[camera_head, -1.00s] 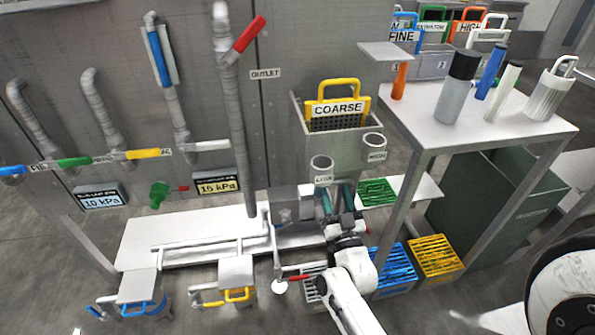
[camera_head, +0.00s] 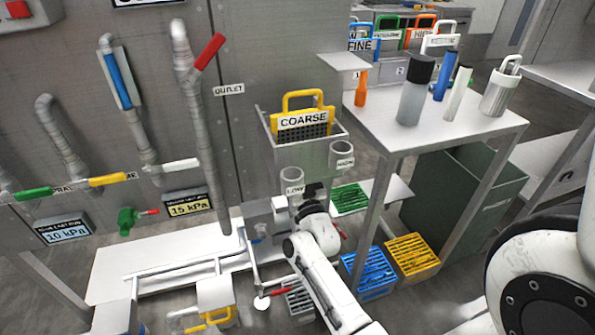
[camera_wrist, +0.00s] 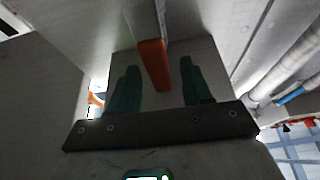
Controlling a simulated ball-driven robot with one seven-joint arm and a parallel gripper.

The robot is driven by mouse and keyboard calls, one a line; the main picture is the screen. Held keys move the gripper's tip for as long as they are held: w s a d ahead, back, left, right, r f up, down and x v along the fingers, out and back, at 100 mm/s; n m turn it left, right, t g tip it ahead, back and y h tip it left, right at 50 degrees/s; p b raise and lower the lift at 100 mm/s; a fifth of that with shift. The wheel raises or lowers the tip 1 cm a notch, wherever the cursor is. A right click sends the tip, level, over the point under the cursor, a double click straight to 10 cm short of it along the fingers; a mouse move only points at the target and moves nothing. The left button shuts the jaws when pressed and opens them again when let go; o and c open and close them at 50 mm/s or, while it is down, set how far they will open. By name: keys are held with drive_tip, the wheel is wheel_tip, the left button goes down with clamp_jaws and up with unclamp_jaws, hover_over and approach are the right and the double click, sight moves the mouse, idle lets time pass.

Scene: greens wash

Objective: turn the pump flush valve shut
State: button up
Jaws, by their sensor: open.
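My gripper (camera_wrist: 158,82) is open, with its two teal fingers apart in the wrist view. A flat grey lever with an orange-red end (camera_wrist: 153,65) reaches between the fingers, with a gap on both sides. No label shows on this lever, so I cannot confirm that it is the pump flush valve. In the head view my gripper (camera_head: 313,192) is beside the LOW cup and the grey pump box (camera_head: 264,226). Its fingers are mostly hidden there, and no lever shows between them.
A red handle (camera_head: 281,291) lies low beside a white disc. A green valve (camera_head: 127,220) and a red outlet lever (camera_head: 209,52) are on the left. A table (camera_head: 440,137) with bottles stands right of my arm. Blue (camera_head: 368,272) and yellow (camera_head: 412,255) crates are below.

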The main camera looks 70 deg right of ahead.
clamp_jaws()
idle(0.4)
